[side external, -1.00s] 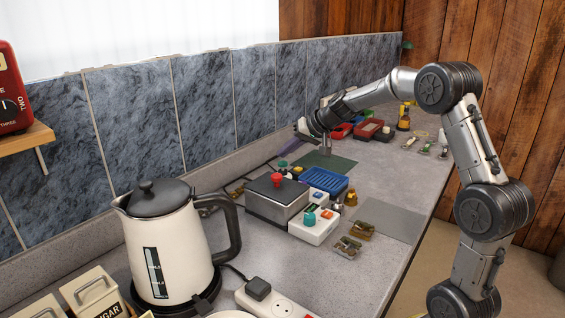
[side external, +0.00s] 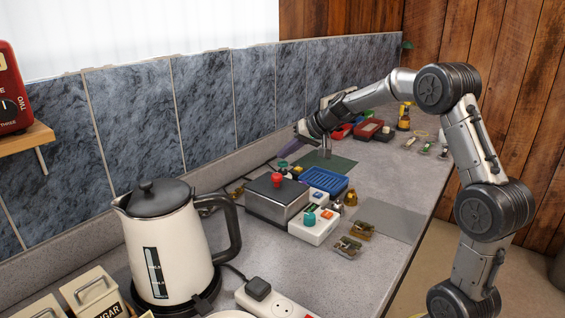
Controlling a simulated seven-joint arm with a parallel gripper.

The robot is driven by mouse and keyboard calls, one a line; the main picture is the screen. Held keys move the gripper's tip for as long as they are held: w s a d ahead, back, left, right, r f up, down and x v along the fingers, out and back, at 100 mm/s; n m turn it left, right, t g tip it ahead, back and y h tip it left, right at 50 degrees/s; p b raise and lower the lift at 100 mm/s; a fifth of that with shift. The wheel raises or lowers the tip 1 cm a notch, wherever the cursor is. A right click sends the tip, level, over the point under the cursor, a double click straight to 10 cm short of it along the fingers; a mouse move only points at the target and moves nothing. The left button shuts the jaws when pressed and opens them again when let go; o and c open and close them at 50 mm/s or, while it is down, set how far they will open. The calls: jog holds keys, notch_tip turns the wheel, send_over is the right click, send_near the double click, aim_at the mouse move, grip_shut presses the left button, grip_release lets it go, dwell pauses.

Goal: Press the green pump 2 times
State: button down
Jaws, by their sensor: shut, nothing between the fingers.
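My gripper (side external: 326,150) points down over the dark green mat (side external: 338,164), in the middle distance. Its fingers look together and are small in this view. A small green-topped item (side external: 283,165) stands left of the gripper, behind the grey box. A teal round button (side external: 310,218) sits on a white box nearer the camera, well apart from the gripper. I cannot tell for sure which of these is the green pump. The gripper is not seen touching either one.
A grey box with a red knob (side external: 277,180), a blue tray (side external: 324,181) and small clear boxes (side external: 348,246) stand on the counter. A large kettle (side external: 170,248) is in the foreground. Red trays (side external: 368,128) and an amber bottle (side external: 404,117) are beyond the gripper. A tiled wall borders the back.

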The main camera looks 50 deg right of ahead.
jog(key=shift+f, duration=0.8)
dwell(0.7)
jog(key=shift+r, duration=1)
notch_tip(320, 180, up, 6)
dwell(0.5)
jog(key=shift+r, duration=0.1)
dwell(0.4)
notch_tip(320, 180, up, 6)
send_over(286, 163)
jog(key=shift+s+a, duration=0.1)
dwell(0.4)
